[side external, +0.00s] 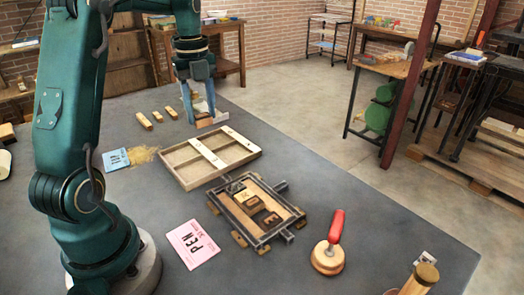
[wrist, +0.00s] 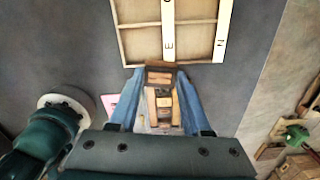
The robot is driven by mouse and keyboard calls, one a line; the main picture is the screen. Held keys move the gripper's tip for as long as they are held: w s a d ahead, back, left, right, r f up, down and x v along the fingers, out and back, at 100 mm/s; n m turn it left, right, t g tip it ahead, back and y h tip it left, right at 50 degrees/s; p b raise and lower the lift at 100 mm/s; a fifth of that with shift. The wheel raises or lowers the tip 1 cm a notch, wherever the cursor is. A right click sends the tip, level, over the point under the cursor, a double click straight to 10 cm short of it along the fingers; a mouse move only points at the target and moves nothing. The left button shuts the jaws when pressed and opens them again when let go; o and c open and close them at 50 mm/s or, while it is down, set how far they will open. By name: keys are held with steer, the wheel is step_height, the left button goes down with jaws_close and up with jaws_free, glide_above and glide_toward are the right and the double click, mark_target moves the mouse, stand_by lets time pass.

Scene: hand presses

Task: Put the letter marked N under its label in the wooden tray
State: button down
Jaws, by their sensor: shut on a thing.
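The wooden tray (side external: 225,174) lies flat on the table, split into compartments by thin walls. Two pale label strips cross it. In the wrist view the tray (wrist: 117,30) is at the top; an E shows on the middle strip (wrist: 168,30) and an N on the right strip (wrist: 222,30).
In front of the tray is a dark-framed press (side external: 255,210) with letter blocks inside. A pink card (side external: 192,243), a blue card (side external: 115,159) and a red-handled tool (side external: 331,245) lie around it. Several loose wooden blocks (side external: 158,116) lie behind the tray's left side.

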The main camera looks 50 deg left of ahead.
steer(key=s+a+f+n, duration=0.1)
steer(key=a, duration=0.6)
glide_above(232, 156)
steer(key=shift+n, duration=0.4)
step_height(232, 156, down, 8)
steer(key=shift+r, duration=0.1)
steer(key=shift+f, duration=2)
steer(key=shift+f, duration=0.1)
steer(key=shift+c, duration=1.8)
jaws_free()
